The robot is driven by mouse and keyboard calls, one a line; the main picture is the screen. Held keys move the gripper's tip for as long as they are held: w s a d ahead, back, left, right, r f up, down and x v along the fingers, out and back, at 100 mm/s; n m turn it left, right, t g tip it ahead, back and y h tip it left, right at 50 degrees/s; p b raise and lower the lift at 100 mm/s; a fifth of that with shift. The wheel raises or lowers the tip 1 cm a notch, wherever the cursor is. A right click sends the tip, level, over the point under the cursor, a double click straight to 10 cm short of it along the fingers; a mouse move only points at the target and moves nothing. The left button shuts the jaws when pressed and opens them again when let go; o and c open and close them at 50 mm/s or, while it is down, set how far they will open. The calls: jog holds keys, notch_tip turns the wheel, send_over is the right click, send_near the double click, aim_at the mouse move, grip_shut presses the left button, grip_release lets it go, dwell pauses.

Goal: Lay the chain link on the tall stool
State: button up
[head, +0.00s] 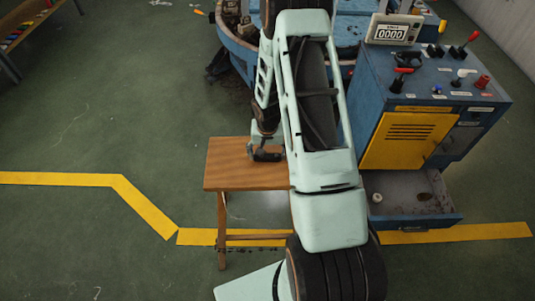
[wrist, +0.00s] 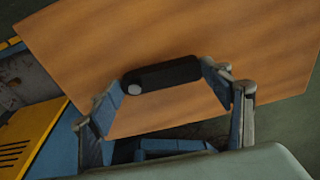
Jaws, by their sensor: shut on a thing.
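The tall stool (head: 232,172) has a flat brown wooden top and wooden legs, and stands left of my arm in the head view. Its top also fills much of the wrist view (wrist: 235,40). My gripper (wrist: 166,76) is shut on the chain link (wrist: 170,72), a dark, elongated, rounded piece with a pale round spot at its left end. The link lies across between the fingertips, over the stool top near one edge. I cannot tell whether it touches the wood. In the head view my gripper (head: 266,154) is over the stool top, and the link is hard to make out.
A blue machine cabinet (head: 475,115) with levers, a counter and a yellow door stands right of my arm. Its open drawer (head: 410,222) juts out low beside the stool. A round blue machine (head: 235,45) stands behind.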

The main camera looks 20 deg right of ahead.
jog(key=o, duration=1.3)
jog(key=shift+f, duration=0.1)
jog(key=r, duration=0.4)
jog(key=s+r, duration=0.1)
jog(key=r, duration=0.7)
jog(key=shift+s+a+r, duration=0.1)
jog(key=shift+s+a, duration=0.25)
